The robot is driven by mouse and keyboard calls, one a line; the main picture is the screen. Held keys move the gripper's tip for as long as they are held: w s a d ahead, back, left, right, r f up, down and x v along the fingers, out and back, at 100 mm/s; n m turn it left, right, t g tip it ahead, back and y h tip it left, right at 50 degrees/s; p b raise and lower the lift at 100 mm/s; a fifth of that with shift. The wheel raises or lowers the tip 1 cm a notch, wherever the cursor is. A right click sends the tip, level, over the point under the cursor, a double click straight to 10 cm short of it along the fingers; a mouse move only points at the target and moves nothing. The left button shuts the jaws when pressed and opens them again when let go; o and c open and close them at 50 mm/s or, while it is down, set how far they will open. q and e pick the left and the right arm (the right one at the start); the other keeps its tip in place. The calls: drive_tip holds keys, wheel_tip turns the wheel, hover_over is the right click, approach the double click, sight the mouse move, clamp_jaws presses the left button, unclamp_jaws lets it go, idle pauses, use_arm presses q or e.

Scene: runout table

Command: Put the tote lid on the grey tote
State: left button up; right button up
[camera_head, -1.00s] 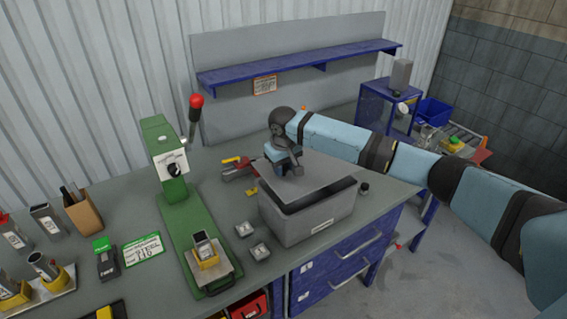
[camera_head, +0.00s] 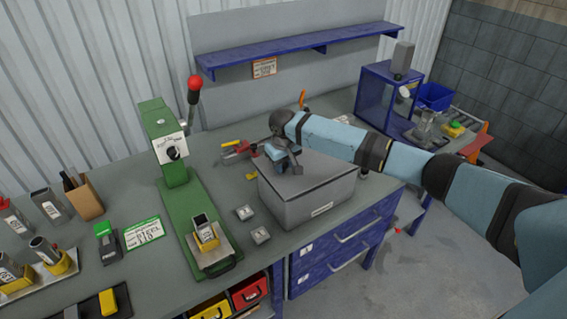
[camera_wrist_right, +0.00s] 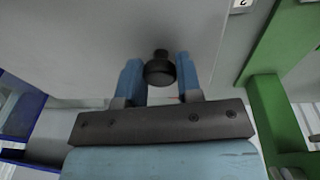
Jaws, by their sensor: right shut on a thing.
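The grey tote (camera_head: 318,209) stands on the bench right of the green press. The grey tote lid (camera_head: 325,171) lies over the tote's opening, and its edges look close to level with the rim. My right gripper (camera_head: 283,164) is above the lid's left part. In the right wrist view the lid (camera_wrist_right: 90,50) fills most of the picture. There my right gripper (camera_wrist_right: 160,85) has its blue fingers on either side of the lid's dark round knob (camera_wrist_right: 160,72), and it is shut on it. The tote's inside is hidden. My left gripper is not in view.
The green press (camera_head: 180,200) stands left of the tote. Two small grey blocks (camera_head: 252,224) lie between them. A red and yellow tool (camera_head: 235,152) lies behind the tote. A blue shelf (camera_head: 300,45) hangs at the back, and a blue frame stand (camera_head: 387,95) is at the right.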

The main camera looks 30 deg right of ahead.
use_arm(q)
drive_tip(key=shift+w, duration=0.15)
use_arm(e)
drive_tip(key=shift+f, duration=0.25)
drive_tip(key=shift+f, duration=0.1)
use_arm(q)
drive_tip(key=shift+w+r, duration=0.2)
use_arm(e)
drive_tip(key=shift+f, duration=0.2)
drive_tip(key=o, duration=1.1)
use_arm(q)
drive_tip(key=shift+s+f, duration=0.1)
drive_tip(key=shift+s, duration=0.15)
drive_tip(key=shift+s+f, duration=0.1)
use_arm(e)
drive_tip(key=shift+r, duration=0.1)
